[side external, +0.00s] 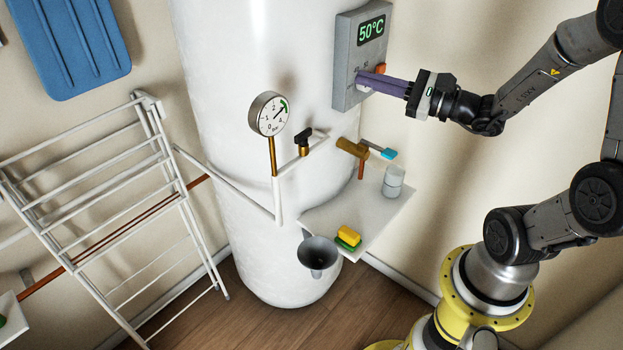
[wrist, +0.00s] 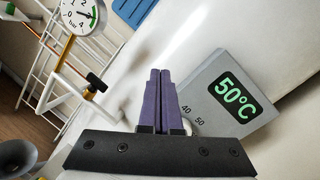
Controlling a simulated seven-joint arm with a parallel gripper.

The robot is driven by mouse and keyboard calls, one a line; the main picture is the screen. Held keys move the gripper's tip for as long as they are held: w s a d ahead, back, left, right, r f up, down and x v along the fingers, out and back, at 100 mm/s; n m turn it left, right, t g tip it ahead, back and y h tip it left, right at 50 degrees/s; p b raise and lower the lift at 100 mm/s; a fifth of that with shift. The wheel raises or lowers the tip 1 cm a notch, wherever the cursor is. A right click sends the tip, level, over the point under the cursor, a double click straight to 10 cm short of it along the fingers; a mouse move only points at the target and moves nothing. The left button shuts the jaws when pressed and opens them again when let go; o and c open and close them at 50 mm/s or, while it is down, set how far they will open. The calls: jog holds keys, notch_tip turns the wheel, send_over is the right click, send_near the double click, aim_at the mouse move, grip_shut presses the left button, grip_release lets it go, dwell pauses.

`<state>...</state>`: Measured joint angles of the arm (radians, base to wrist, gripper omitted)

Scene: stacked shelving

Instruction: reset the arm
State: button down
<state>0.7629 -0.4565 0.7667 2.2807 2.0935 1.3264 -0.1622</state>
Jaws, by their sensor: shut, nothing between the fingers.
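My gripper (side external: 362,80) has long purple fingers, pressed together with nothing between them. In the side external view its fingertips are at the lower part of the grey control box, in front of or touching its dial area; I cannot tell which. In the wrist view the shut fingers (wrist: 160,75) point up the picture. The control box (side external: 345,60) is mounted on the white tank and its green display reads 50°C; it also shows in the wrist view (wrist: 200,80). An orange piece (side external: 379,68) shows on the box just behind the fingers. My arm reaches in from the right.
The white tank (side external: 230,120) carries a pressure gauge (side external: 270,114), a black-handled valve (side external: 303,141) and a brass tap (side external: 352,148). A small shelf (side external: 335,215) holds a sponge (side external: 348,237) and a clear cup (side external: 393,181). A drying rack (side external: 95,200) stands left.

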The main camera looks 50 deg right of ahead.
jog(key=s+a+r+n+g+y, duration=0.1)
jog(key=s+a+n+g+y, duration=0.25)
jog(key=a+n, duration=0.4)
jog(key=s+a+r+n+g+y, duration=0.1)
jog(key=s+a+n+g+y, duration=0.25)
jog(key=a, duration=0.65)
jog(key=s+a+f+n+g+h, duration=0.1)
jog(key=s+a+f+n+g, duration=0.25)
jog(key=s+n+g, duration=0.35)
jog(key=s+d+f+n+h, duration=0.1)
jog(key=s+d+n+h, duration=0.1)
jog(key=d+n+h, duration=0.2)
jog(key=s+d+f+n+t+h, duration=0.1)
jog(key=d+n+h, duration=0.3)
jog(key=d, duration=0.6)
jog(key=shift+s+f+t+h, duration=0.25)
jog(key=shift+s+h, duration=0.25)
jog(key=shift+h, duration=0.7)
